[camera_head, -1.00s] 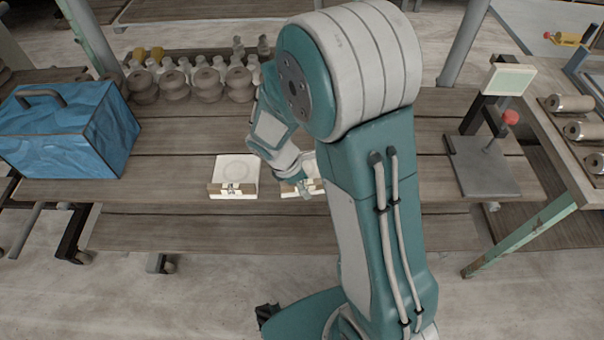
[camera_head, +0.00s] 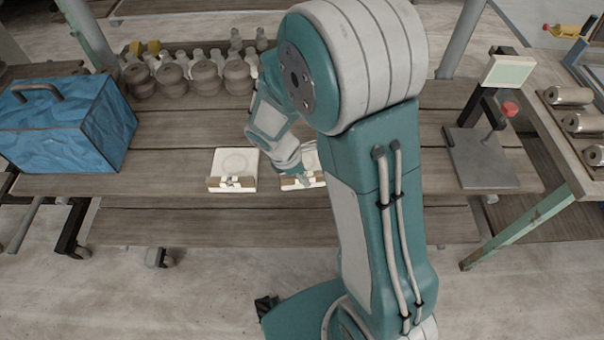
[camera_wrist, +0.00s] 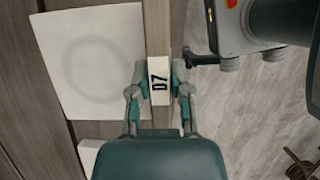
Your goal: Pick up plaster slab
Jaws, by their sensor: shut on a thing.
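Two white plaster slabs lie side by side at the table's front edge in the head view. The left slab (camera_head: 233,160) has a faint ring on top and a tab at its front. The right plaster slab (camera_head: 311,160) is partly hidden by my arm. In the wrist view this slab (camera_wrist: 95,60) shows its ring, with a white block marked D7 (camera_wrist: 158,82) at its near edge. My gripper (camera_wrist: 160,90) is shut on that D7 block, one finger on each side. A corner of the other slab shows at lower left. The held slab appears still level with the table.
A blue box (camera_head: 66,125) stands on the left of the table (camera_head: 175,180). Brown spools (camera_head: 206,77) and pale bottles line the back. A stand with a red knob (camera_head: 483,160) is at the right. Bare planks lie between the slabs and the spools.

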